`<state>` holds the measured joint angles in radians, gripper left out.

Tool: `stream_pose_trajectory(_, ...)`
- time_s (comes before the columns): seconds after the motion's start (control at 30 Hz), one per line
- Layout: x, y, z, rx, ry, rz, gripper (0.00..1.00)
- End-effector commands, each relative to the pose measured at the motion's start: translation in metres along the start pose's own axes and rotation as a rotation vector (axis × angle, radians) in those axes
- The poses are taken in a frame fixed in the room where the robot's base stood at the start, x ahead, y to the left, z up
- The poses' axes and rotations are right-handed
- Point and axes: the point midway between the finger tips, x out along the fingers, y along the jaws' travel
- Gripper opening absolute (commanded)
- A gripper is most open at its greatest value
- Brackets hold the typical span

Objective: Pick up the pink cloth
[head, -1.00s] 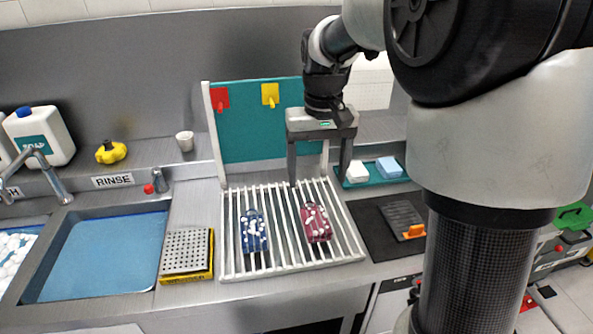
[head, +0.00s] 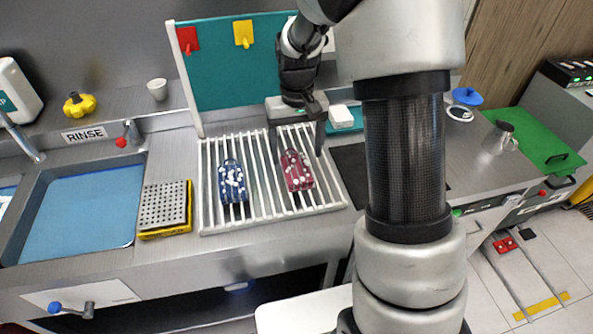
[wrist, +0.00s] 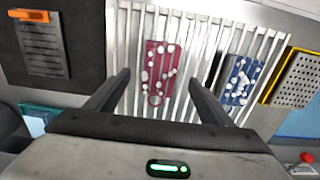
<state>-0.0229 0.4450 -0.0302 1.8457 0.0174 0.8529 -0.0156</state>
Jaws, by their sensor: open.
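The pink cloth (head: 298,172), dark pink with white spots, lies on the white slatted rack (head: 210,215), right of a blue spotted cloth (head: 232,183). My gripper (head: 296,150) is open and empty, above the rack at the cloth's far end. In the wrist view the pink cloth (wrist: 160,65) shows between and beyond the two fingertips (wrist: 158,77), with the blue cloth (wrist: 240,80) to the right. I cannot tell the exact height of the fingertips above the cloth.
A teal board (head: 225,75) with red and yellow hooks stands behind the rack. A perforated block on a yellow base (head: 165,208) and a blue-lined sink (head: 85,220) are to the left. A dark mat with a grater-like plate (wrist: 38,45) lies beside the rack.

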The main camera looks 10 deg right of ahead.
Motion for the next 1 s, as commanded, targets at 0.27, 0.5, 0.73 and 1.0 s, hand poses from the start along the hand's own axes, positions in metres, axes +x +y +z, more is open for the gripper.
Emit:
stream_pose_trajectory(0.27,0.023,0.0,-0.002,0.0,-0.002,0.0,0.75)
stream_pose_trajectory(0.5,0.056,0.0,-0.004,0.0,0.0,0.0,0.75)
stream_pose_trajectory(0.73,0.06,0.0,-0.005,0.0,0.002,0.0,0.75)
stream_pose_trajectory(1.0,0.06,0.0,-0.005,0.0,0.003,0.0,0.4)
